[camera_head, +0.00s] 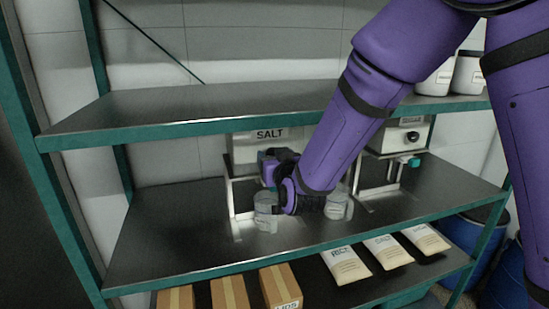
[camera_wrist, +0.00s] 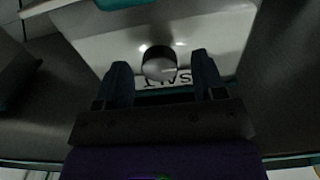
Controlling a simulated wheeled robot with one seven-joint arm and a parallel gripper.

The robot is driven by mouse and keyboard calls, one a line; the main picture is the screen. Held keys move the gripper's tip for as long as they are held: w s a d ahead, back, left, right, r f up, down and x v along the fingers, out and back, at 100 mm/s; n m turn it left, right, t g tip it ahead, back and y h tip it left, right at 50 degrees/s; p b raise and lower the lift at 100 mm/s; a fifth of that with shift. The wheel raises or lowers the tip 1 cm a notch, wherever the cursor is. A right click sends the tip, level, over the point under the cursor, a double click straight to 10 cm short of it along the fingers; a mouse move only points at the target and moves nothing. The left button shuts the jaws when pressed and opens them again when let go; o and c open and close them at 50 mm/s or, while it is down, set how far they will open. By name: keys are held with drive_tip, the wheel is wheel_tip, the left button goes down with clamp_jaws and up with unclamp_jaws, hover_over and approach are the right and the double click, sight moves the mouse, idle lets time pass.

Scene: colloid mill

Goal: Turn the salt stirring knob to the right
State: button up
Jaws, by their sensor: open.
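The salt dispenser (camera_head: 246,150) is a pale metal box labelled SALT on a stand on the middle shelf. My gripper (camera_head: 271,163) is in front of it in the head view and hides its lower front. In the wrist view the salt stirring knob (camera_wrist: 159,64) is a round metal cap on the box front, close to the label, which appears upside down. My gripper's dark fingers (camera_wrist: 162,70) are open, one on each side of the knob, with gaps visible on both sides. I cannot tell whether the tips reach the knob in depth.
A second dispenser (camera_head: 400,137) with a dark knob stands to the right. Clear containers (camera_head: 265,212) and (camera_head: 337,205) stand on the middle shelf (camera_head: 165,230). The upper shelf (camera_head: 200,108) lies above. Bags (camera_head: 345,264) and boxes (camera_head: 280,287) lie below.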

drive_tip(key=shift+w, duration=0.2)
drive_tip(key=c, duration=0.9)
